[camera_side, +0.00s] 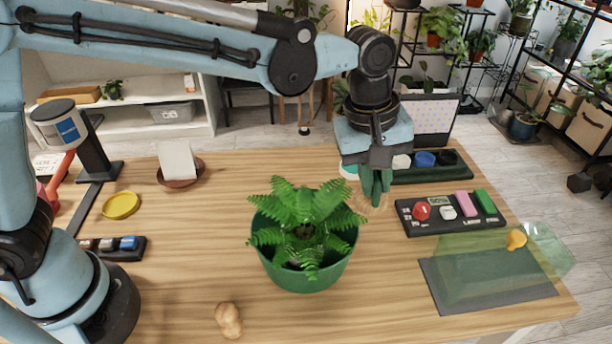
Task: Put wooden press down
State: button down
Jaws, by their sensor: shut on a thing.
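My gripper (376,188) points down above the table, right of the potted fern and left of the black button tray. Its green fingers are shut on a pale tan piece (372,203), which looks like the wooden press. Most of the piece is hidden by the fingers, and I cannot tell whether its lower end touches the table. A separate tan, knobbly object (229,320) lies on the table near the front edge.
A fern in a green pot (305,270) fills the middle of the table. A black tray (450,226) holds coloured pieces at right. A clear green cover (490,258) stands over a dark mat. A yellow dish (121,205) lies at left. Front centre-right table is clear.

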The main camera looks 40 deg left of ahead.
jog(key=w+a+f, duration=0.4)
jog(key=w, duration=0.1)
jog(key=w+a+f, duration=0.2)
jog(key=w, duration=0.1)
jog(key=shift+w+a+f, duration=0.1)
jog(key=shift+a+f, duration=0.1)
jog(key=shift+a, duration=0.05)
jog(key=shift+f, duration=1.95)
jog(key=c, duration=1.1)
grip_release()
jog(key=shift+f, duration=0.1)
notch_tip(320, 180, up, 12)
jog(key=s+a, duration=0.1)
jog(key=s, duration=0.1)
jog(key=s+a+r+m+t, duration=0.35)
jog(key=s+a, duration=0.45)
jog(key=a, duration=0.3)
jog(key=s+a+f+m+t, duration=0.1)
jog(key=s+a+f+m, duration=0.1)
jog(key=s+a, duration=0.1)
jog(key=s+a+f+m+t+y, duration=0.1)
jog(key=s+a+f+m, duration=0.1)
jog(key=s, duration=0.4)
jog(key=shift+a+f+m, duration=0.15)
jog(key=shift+a+m, duration=0.5)
jog(key=shift+m, duration=0.2)
